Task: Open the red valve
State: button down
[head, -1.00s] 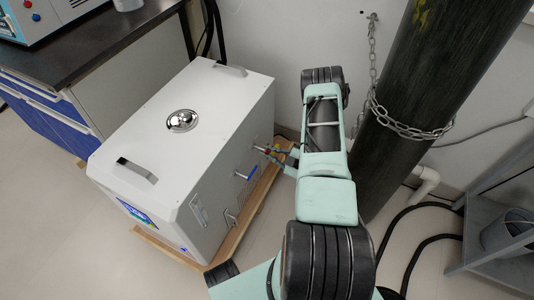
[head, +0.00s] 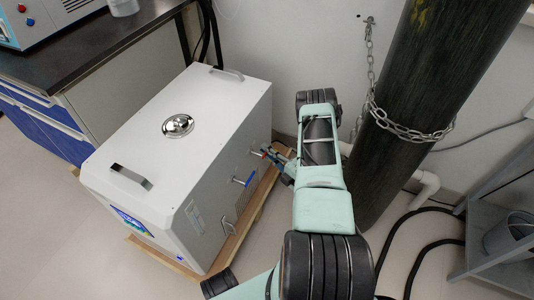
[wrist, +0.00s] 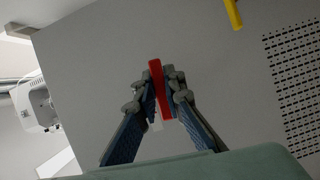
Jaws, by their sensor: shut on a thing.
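The red valve's handle (wrist: 156,85) shows in the wrist view as a red bar between my fingertips. My gripper (wrist: 161,90) is shut on it, with one finger on each side. In the head view, my gripper (head: 272,153) reaches the right side of the white cabinet (head: 190,95).
The wrist view shows a yellow bar (wrist: 233,14) and a vent grille (wrist: 292,85). A dark chained cylinder (head: 420,90) stands right of my arm.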

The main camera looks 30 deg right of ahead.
jog(key=shift+r+n, duration=0.15)
jog(key=shift+n, duration=0.35)
jog(key=c, duration=2)
grip_release()
jog(key=shift+t, duration=0.3)
jog(key=shift+s, duration=0.1)
jog(key=v, duration=0.7)
jog(key=shift+s+d, duration=0.15)
jog(key=shift+r, duration=0.15)
